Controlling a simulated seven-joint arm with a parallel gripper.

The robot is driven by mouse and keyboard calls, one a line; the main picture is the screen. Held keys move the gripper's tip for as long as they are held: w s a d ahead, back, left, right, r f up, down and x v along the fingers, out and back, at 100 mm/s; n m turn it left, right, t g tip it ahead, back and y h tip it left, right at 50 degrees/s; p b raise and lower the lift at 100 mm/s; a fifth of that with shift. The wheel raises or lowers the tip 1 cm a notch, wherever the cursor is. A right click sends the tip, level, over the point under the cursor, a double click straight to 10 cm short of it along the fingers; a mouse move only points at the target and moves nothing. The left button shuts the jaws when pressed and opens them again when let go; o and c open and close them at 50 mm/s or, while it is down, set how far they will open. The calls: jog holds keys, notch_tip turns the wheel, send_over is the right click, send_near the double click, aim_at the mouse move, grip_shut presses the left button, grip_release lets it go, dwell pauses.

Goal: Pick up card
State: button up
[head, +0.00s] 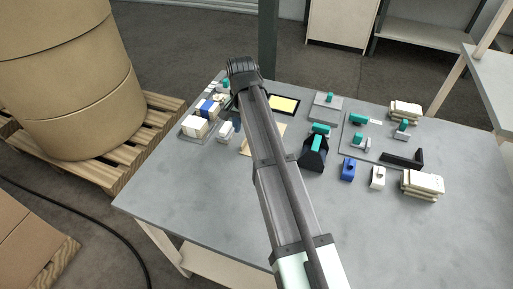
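A flat yellow card-like piece (285,104) lies in a dark frame on the grey table, just right of my arm. A flat tan piece (248,140) lies on the table, partly hidden behind my arm. I cannot tell which of these, if either, is the card. My arm reaches from the bottom edge up over the table, and its dark ridged end stands above the back edge. The fingers of my gripper do not show, so what they hold or touch is hidden.
A tray (187,137) with white and blue blocks is at the left. A black holder (313,158), blue block (348,169), white block (378,177), teal-handled tools and cream stacks (422,184) are at the right. The table's front (390,240) is clear. A large brown roll (75,75) stands left.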

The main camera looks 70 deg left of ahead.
jog(key=shift+f, duration=2.6)
grip_shut()
